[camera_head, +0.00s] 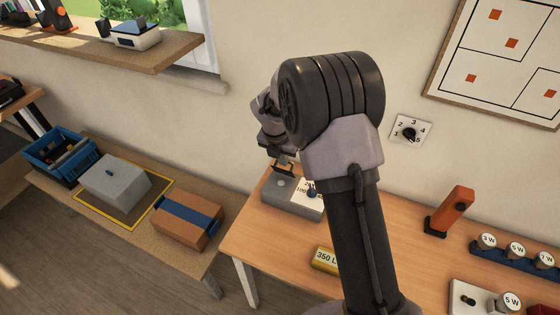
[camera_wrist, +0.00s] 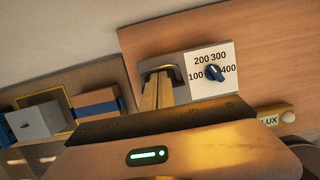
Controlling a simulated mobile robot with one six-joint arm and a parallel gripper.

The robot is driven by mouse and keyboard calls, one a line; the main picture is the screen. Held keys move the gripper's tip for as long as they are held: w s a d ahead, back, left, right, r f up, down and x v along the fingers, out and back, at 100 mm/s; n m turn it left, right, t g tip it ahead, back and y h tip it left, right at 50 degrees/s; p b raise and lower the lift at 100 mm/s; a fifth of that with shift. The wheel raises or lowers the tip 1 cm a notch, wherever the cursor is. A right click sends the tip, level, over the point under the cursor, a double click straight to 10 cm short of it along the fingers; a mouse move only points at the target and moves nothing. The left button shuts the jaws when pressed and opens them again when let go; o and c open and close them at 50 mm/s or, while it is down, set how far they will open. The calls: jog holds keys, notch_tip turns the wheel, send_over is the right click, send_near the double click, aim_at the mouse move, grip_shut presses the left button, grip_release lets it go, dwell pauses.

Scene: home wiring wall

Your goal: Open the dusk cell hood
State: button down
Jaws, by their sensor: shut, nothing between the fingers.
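The dusk cell seems to be the grey box (camera_head: 274,203) at the left end of the wooden table, with a white dial plate. In the wrist view the grey box (camera_wrist: 194,65) bears a dark knob (camera_wrist: 213,73) on a plate numbered 100 to 400. A dark arched piece (camera_wrist: 150,74) on its left part may be the hood; I cannot tell whether it is open. My gripper (camera_wrist: 157,92) is shut and empty, its tips right at this piece; contact is unclear. In the head view my wrist largely hides the tips, just above the box.
A yellow 350 LUX block (camera_head: 325,259) lies in front of the box. An orange upright piece (camera_head: 456,209) and a blue rack (camera_head: 515,251) stand to the right. A lower bench at left holds a cardboard box (camera_head: 187,220), a grey block (camera_head: 115,184) and a blue crate (camera_head: 60,152).

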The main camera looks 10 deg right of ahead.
jog(key=shift+r+p, duration=0.1)
jog(key=shift+p, duration=0.25)
jog(key=shift+w+d+r+p, duration=0.1)
jog(key=shift+w+d+p, duration=0.05)
jog(key=shift+p, duration=0.2)
jog(key=shift+w, duration=0.1)
jog(key=shift+w+d+p, duration=0.6)
jog(key=shift+w+p, duration=0.15)
jog(key=shift+p, duration=1.3)
jog(key=w+p, duration=0.1)
jog(key=w+d+p, duration=0.1)
jog(key=p, duration=0.1)
jog(key=shift+d+f, duration=0.25)
jog(key=shift+f, duration=0.05)
